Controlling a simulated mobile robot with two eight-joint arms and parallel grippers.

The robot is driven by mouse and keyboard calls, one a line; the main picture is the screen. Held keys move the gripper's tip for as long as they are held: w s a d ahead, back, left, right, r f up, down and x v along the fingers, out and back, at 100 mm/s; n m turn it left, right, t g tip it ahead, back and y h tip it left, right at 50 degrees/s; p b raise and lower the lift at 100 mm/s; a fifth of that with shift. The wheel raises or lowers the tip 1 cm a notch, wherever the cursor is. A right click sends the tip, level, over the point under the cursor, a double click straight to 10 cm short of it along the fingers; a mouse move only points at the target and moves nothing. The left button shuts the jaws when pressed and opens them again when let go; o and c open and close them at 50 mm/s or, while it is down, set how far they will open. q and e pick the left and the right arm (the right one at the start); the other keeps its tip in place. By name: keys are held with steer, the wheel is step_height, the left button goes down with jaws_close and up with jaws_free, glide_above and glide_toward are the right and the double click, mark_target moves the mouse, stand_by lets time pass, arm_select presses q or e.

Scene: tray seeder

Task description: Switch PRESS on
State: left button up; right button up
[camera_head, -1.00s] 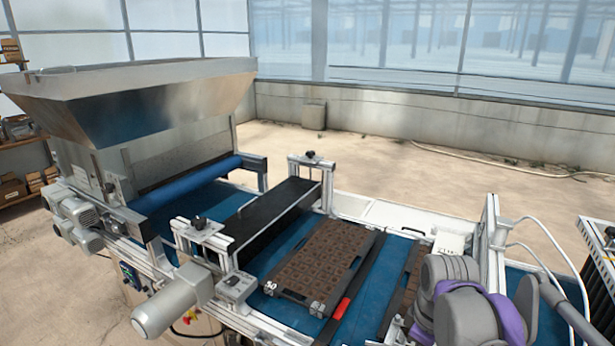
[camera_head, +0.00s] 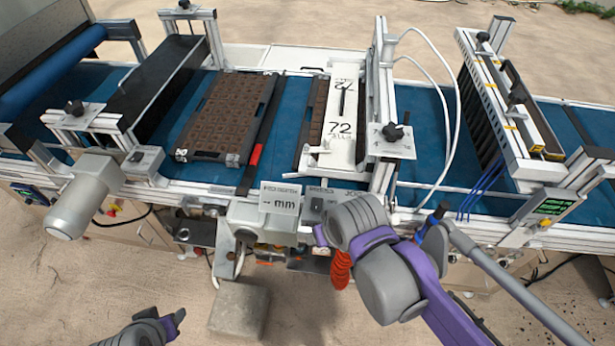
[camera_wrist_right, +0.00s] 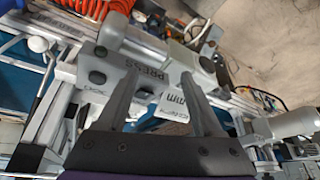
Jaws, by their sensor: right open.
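A grey control box (camera_head: 324,211) with PRESS and JOG lettering is at the front of the blue conveyor line, beside a "-- mm" readout plate (camera_head: 279,197). In the right wrist view the PRESS label (camera_wrist_right: 151,69) shows upside down on the grey housing, between my fingers. The PRESS switch itself is not clear and its position cannot be told. My right gripper (camera_wrist_right: 161,75) is open, with its two fingers spread over the housing and nothing between them. In the head view my right arm hides part of the box. My left gripper (camera_head: 176,320) is low at the left, away from the line.
A brown cell tray (camera_head: 225,115) lies on the blue belt. White hoses (camera_head: 447,110) loop to the right. A grey block (camera_head: 239,310) is on the floor below.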

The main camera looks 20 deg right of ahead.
mark_target(317, 202)
steer(key=w+d+r+m+g+b, duration=0.2)
steer(key=w+r+m, duration=0.15)
steer(key=w, duration=0.25)
steer(key=w+d+r+m+g+b, duration=0.2)
steer(key=w+r+g, duration=0.15)
steer(key=w, duration=0.25)
steer(key=shift+t, duration=0.45)
step_height(317, 202, down, 10)
steer(key=shift+a+f+b, duration=0.15)
steer(key=shift+b, duration=0.5)
arm_select(q)
step_height(317, 202, down, 7)
steer(key=s, duration=0.2)
steer(key=shift+f, duration=0.2)
arm_select(e)
jaws_close()
